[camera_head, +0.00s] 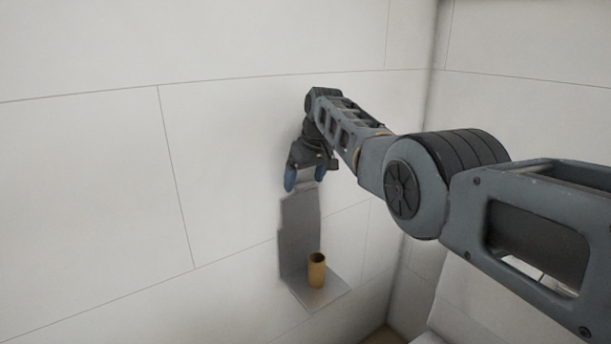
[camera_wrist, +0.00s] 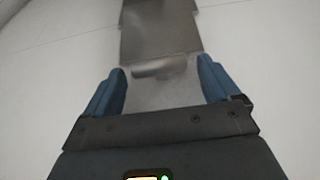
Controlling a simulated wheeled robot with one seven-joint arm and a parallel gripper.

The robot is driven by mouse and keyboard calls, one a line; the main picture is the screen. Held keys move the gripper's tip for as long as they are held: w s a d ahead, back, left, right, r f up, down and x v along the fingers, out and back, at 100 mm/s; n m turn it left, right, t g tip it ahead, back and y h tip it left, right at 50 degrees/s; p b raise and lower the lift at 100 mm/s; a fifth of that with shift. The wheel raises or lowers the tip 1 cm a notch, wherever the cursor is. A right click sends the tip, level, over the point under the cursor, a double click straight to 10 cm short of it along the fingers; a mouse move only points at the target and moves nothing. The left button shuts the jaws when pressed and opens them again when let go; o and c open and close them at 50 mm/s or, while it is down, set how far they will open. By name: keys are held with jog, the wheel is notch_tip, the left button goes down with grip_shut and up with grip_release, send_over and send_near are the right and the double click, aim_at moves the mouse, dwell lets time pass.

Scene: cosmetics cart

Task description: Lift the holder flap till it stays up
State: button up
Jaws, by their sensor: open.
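The grey metal holder is on the white wall, with an upright plate (camera_head: 298,228) lying along the wall and a flat plate (camera_head: 325,297) sticking out at its foot. I cannot tell for sure which part is the flap. My gripper (camera_head: 305,178) is at the upper end of the upright plate, blue fingers pointing down, open. In the wrist view my gripper (camera_wrist: 161,72) has its fingers spread on either side of a grey, shiny-edged part of the holder (camera_wrist: 155,68). I see a gap on each side, so nothing looks gripped.
A brown, hollow tube (camera_head: 317,272) stands upright on the lower plate, below my gripper. The tiled wall (camera_head: 90,190) left of the holder is bare. A wall corner (camera_head: 432,60) and a white surface (camera_head: 455,300) are to the right.

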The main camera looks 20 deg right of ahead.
jog(key=v, duration=0.7)
jog(key=shift+r, duration=0.4)
jog(key=shift+s+d, duration=0.1)
jog(key=shift+s, duration=0.05)
